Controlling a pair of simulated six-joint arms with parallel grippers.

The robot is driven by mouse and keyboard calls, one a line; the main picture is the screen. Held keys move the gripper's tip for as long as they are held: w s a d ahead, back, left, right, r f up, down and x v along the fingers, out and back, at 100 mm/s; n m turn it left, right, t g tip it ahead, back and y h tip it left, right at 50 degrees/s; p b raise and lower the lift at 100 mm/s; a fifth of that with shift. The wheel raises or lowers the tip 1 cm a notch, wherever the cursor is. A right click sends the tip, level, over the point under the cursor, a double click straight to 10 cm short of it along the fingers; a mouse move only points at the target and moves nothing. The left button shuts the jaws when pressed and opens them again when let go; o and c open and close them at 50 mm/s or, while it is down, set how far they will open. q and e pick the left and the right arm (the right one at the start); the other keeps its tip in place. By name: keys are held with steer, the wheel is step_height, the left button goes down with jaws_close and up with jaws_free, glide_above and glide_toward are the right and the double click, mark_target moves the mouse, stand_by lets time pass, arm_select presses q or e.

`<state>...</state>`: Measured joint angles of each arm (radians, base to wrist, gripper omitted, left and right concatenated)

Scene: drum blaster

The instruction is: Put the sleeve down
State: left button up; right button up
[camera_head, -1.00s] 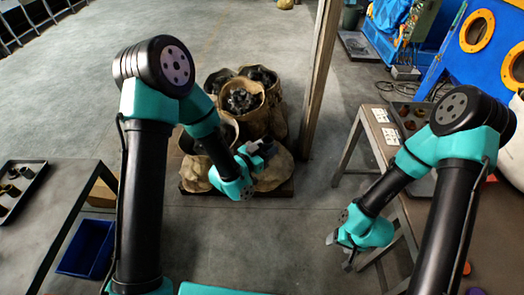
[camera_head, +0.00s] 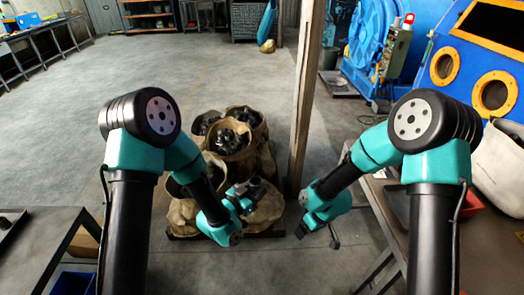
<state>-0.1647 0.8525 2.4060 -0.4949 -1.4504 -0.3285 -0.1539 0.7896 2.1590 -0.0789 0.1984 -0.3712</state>
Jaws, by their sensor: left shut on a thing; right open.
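My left gripper (camera_head: 252,192) is shut on a small dark thing, taken to be the sleeve, in front of the sacks. The gripper's dark jaws hide most of it, and its shape is too small to make out. My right gripper (camera_head: 303,227) is open, to the right of the left one and a little lower in the picture. It looks empty, and a gap lies between the two grippers.
Several brown sacks (camera_head: 232,143) of dark scrap stand on a pallet behind my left gripper. A wooden post (camera_head: 305,100) rises beside them. A table (camera_head: 45,235) is at left, with a blue bin (camera_head: 75,285) below. Another table (camera_head: 485,250) is at right.

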steer(key=w+a+r+n, duration=0.6)
steer(key=a+r, duration=0.3)
steer(key=r, duration=0.4)
step_height(320, 180, up, 16)
steer(key=r+n+h, duration=0.1)
steer(key=n+h, duration=0.1)
steer(key=n, duration=0.4)
glide_above(256, 178)
steer(key=s+d, duration=0.1)
steer(key=d, duration=0.1)
steer(key=shift+s+f, duration=0.2)
steer(key=shift+f, duration=0.05)
steer(key=shift+f, duration=0.15)
steer(key=f, duration=0.4)
steer(key=a+f, duration=0.1)
steer(key=f, duration=0.6)
steer(key=shift+a+f, duration=0.35)
steer(key=shift+c, duration=0.2)
steer(key=c, duration=1.1)
arm_select(q)
steer(key=o, duration=1.3)
arm_select(e)
steer(key=shift+c, duration=0.2)
